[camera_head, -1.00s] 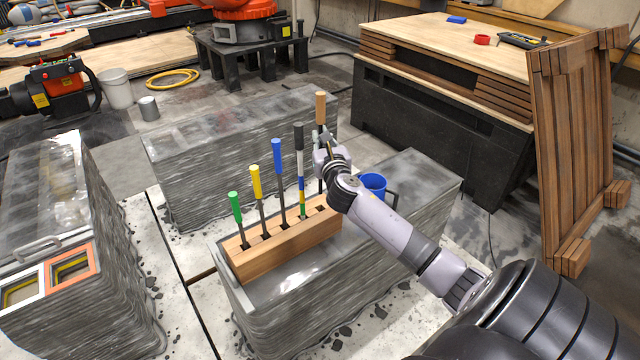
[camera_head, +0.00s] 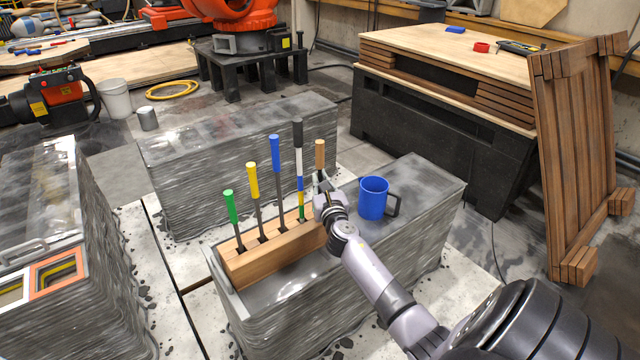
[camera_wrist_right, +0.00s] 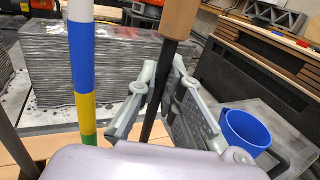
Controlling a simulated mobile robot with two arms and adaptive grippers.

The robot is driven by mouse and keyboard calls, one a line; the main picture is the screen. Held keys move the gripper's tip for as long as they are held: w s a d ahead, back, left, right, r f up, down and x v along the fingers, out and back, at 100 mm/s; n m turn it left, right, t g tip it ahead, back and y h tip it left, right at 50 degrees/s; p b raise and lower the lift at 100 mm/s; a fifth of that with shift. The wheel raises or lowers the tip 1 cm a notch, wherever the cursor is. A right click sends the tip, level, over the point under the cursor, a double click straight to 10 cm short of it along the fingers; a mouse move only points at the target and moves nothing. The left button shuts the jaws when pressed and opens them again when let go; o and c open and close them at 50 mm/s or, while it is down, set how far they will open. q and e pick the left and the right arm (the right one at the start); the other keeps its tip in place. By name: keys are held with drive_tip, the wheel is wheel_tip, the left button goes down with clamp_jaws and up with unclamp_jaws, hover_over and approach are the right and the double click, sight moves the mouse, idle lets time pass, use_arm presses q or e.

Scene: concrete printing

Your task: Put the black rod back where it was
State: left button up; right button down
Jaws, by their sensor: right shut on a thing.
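The black rod with a light wooden handle (camera_head: 320,154) stands roughly upright at the right end of the wooden block (camera_head: 285,250). My right gripper (camera_head: 322,186) is shut on its dark shaft, below the handle. In the right wrist view, the shaft (camera_wrist_right: 156,108) runs between the fingers (camera_wrist_right: 157,92). Its lower end is hidden, so I cannot tell how deep it sits in the block. Left of it, a striped rod with a black top (camera_head: 298,135) and tools with blue (camera_head: 276,155), yellow (camera_head: 252,180) and green (camera_head: 229,205) handles stand in slots. My left gripper is out of view.
A blue mug (camera_head: 373,198) stands on the same grey layered concrete block (camera_head: 425,190), just right of my gripper; it also shows in the right wrist view (camera_wrist_right: 246,130). A second concrete block (camera_head: 235,130) lies behind. A slatted wooden panel (camera_head: 575,150) leans at the right.

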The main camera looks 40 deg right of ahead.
drive_tip(key=shift+r, duration=0.1)
drive_tip(key=c, duration=1.7)
unclamp_jaws()
drive_tip(key=v, duration=1.2)
